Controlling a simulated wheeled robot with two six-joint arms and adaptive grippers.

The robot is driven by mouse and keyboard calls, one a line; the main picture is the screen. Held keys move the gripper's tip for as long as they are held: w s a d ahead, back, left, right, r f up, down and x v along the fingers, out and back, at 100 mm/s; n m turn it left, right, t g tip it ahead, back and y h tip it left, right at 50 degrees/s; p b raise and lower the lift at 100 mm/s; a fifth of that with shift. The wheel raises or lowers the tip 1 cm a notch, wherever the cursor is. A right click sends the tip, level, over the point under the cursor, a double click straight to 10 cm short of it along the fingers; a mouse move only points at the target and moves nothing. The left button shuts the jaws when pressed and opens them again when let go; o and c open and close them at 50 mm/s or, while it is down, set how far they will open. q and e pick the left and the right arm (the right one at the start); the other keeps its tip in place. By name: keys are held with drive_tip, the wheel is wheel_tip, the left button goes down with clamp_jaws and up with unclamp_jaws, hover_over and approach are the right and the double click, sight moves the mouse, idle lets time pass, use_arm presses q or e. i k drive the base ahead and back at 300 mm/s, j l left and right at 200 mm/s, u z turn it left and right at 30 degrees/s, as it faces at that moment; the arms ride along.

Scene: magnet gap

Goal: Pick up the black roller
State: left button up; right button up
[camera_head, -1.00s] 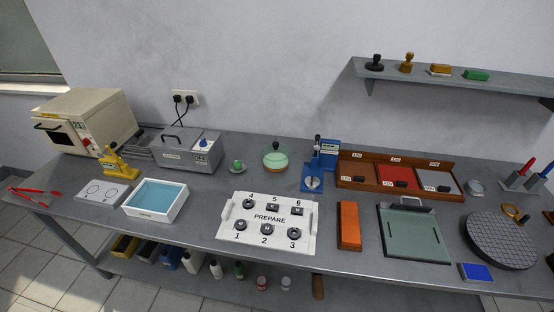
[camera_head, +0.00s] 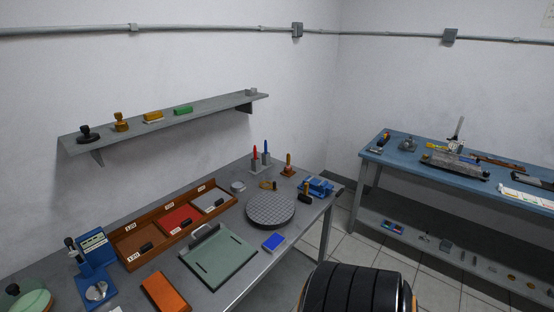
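A small dark roller-like tool (camera_head: 304,196) lies near the right end of the grey table, just in front of a blue device. It looks black with a lighter part, and it is too small to make out fully. Neither of my grippers shows in the head view, so none is seen near it.
The grey table (camera_head: 228,284) bears a round dark gridded plate (camera_head: 270,209), a blue pad (camera_head: 273,241), a green board (camera_head: 222,260) and a blue device (camera_head: 319,186). A blue-topped bench (camera_head: 400,160) stands right. A large black ribbed shape at the bottom is unclear.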

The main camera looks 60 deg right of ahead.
sight(304, 196)
drive_tip(key=z, duration=2.3)
